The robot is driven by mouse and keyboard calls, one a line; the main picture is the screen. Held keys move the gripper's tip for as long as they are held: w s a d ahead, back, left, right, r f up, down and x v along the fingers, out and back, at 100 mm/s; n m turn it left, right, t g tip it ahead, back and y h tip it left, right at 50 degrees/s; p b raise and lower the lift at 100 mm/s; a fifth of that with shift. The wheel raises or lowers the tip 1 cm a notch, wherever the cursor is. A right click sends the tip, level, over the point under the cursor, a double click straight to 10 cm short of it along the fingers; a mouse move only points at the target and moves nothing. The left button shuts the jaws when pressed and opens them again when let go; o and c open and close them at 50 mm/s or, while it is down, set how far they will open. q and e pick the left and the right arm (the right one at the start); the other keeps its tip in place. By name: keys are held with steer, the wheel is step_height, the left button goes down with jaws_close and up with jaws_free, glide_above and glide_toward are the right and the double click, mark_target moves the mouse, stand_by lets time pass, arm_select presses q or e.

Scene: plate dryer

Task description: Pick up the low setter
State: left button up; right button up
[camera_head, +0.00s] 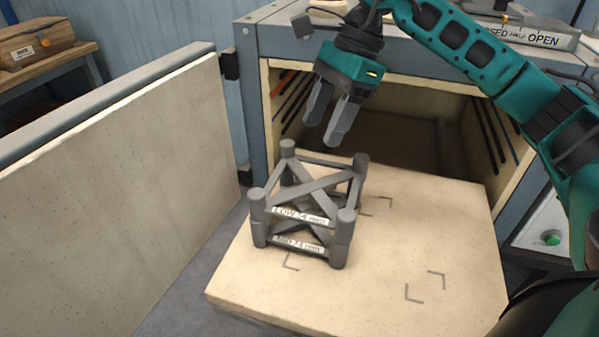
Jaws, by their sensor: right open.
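The low setter (302,216) is a grey open frame with round corner posts, crossing bars and a label reading LOW. It stands upright on the mid setter (299,247), a similar grey frame labelled MID. Both form one stack on the left part of a pale slab. My right gripper (322,133) is open and empty. It points down above and behind the stack, apart from it, in front of the chamber opening. My left gripper is not in view.
The pale slab (400,265) extends out of the open grey-framed chamber (405,135), with corner marks on its free right part. The thick open door (110,170) stands on the left. My right arm crosses the upper right. A wooden box (35,45) sits on a table at the far left.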

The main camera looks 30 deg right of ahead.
glide_toward(296, 191)
steer(key=shift+x, duration=4.3)
steer(key=shift+s, duration=0.1)
jaws_close()
